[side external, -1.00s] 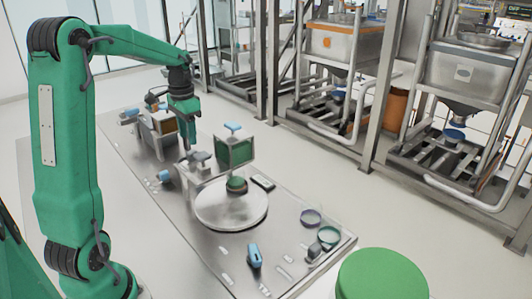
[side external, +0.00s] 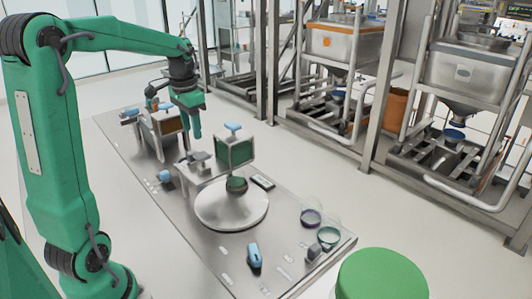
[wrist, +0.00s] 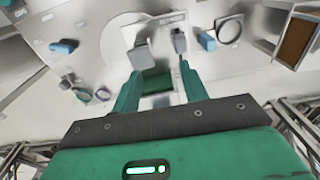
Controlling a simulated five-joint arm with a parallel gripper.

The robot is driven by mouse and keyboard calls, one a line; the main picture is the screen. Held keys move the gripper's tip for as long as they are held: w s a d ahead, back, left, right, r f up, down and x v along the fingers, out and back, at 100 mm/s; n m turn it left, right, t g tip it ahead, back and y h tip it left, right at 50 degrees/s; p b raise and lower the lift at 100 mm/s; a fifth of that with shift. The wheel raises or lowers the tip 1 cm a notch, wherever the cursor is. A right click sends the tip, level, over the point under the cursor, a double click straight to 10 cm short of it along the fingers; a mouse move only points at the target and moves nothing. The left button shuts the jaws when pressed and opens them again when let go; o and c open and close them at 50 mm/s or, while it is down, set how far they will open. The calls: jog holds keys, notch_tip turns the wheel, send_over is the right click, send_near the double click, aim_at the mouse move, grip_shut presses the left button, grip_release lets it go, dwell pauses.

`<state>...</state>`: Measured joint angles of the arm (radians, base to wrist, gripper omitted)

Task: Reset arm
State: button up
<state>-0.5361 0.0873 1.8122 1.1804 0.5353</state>
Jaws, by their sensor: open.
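My green gripper (side external: 194,128) hangs above the far part of the metal table (side external: 205,245), just behind a framed dark green block (side external: 235,152) in the side view. Its fingers point down, stand apart and hold nothing. In the wrist view my gripper (wrist: 160,72) shows both fingers spread, with a dark green panel (wrist: 156,84) seen between them.
A fixture with an orange-brown panel (side external: 170,127) stands at the table's far end. A blue tool (side external: 254,256) and two rings (side external: 311,217) lie near its front. A green-topped drum (side external: 382,275) stands at front right. Steel hoppers (side external: 465,75) line the back.

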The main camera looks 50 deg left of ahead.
jog(key=s+d+t, duration=0.2)
jog(key=s+d, duration=0.4)
jog(key=d, duration=0.4)
jog(key=s+d+t, duration=0.3)
jog(key=s+d, duration=0.3)
jog(key=d, duration=0.4)
jog(key=shift+d+r, duration=0.25)
jog(key=shift+r, duration=0.05)
dwell(0.8)
